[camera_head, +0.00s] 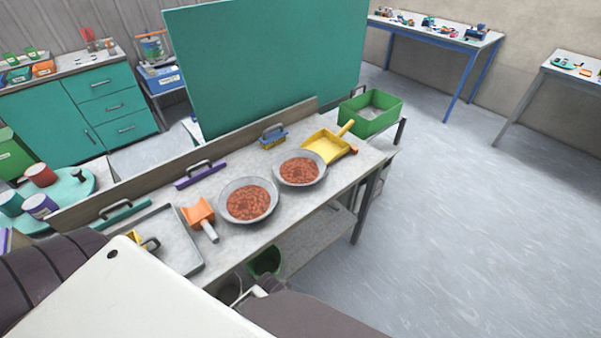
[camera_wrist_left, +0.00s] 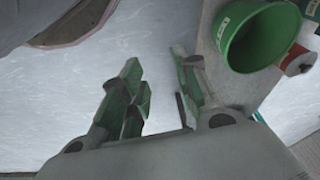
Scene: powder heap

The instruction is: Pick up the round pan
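Two round grey metal pans rest on the workbench in the head view. The nearer pan (camera_head: 223,207) and the farther pan (camera_head: 320,178) each hold a bed of reddish-brown granules. Neither pan is touched by a gripper. My left gripper (camera_wrist_left: 158,85) shows in the left wrist view, its green-grey fingers spread apart with nothing between them, above the pale floor. It does not show in the head view. My right gripper is not in view.
The workbench (camera_head: 240,232) also bears an orange scoop (camera_head: 198,212), a yellow dustpan (camera_head: 326,146), a grey tray (camera_head: 203,267) and a purple-handled tool (camera_head: 198,176). A raised board lines its back edge. A green bucket (camera_wrist_left: 229,48) shows near the left gripper. Open floor lies right.

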